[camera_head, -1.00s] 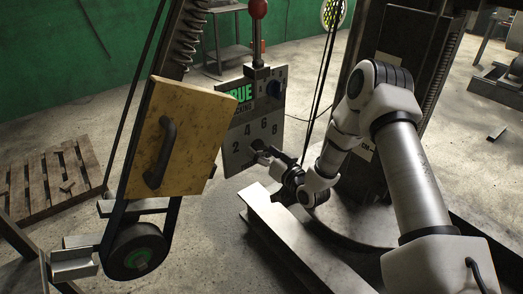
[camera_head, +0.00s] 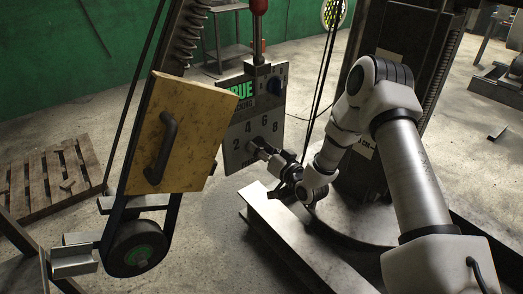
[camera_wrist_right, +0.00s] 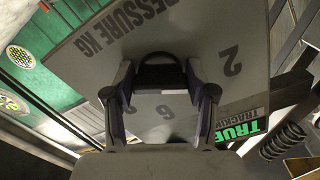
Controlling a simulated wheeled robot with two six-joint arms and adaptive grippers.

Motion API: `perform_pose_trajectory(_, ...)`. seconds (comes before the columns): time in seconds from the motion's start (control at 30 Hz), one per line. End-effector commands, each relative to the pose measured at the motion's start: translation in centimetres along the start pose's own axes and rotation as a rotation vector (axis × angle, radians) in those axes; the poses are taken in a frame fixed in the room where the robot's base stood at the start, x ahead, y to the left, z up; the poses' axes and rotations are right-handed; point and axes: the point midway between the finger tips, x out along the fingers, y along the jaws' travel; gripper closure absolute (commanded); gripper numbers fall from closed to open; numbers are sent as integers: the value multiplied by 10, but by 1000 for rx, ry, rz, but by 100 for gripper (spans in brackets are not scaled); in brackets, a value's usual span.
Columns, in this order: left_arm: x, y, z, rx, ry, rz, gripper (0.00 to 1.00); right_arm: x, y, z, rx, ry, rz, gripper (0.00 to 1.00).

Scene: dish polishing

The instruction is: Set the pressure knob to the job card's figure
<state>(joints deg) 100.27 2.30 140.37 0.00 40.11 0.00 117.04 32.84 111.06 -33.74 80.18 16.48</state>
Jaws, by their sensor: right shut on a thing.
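The grey pressure panel (camera_head: 272,103) stands left of the machine column, with the figures 2, 4, 6 and 8 around its knob. In the right wrist view the panel (camera_wrist_right: 225,25) reads "PRESSURE KG", with 2 and 6 clear. My right gripper (camera_head: 257,148) reaches the panel from the right. In the right wrist view the gripper (camera_wrist_right: 160,80) is shut on the dark pressure knob (camera_wrist_right: 160,60), a finger on each side. The knob's pointer setting cannot be made out. A pale card (camera_head: 362,146) on the column is partly hidden by my arm; its figure is unreadable. My left gripper is out of view.
A belt machine with a yellow guard (camera_head: 190,130) and black wheel (camera_head: 138,248) stands left of the panel. A red-knobbed lever (camera_head: 259,6) rises above the panel. A metal beam (camera_head: 270,225) lies below my right arm. A wooden pallet (camera_head: 50,180) lies at left.

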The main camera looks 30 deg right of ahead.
Motion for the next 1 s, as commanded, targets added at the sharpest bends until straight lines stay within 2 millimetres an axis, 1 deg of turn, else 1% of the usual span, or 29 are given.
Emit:
perform_pose_trajectory(0.03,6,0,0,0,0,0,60,0,1,2,24,2,-1,79)
perform_pose_trajectory(0.27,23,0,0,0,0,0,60,0,1,3,194,3,-1,79)
perform_pose_trajectory(1.0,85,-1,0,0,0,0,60,0,-2,1,894,3,-2,79)
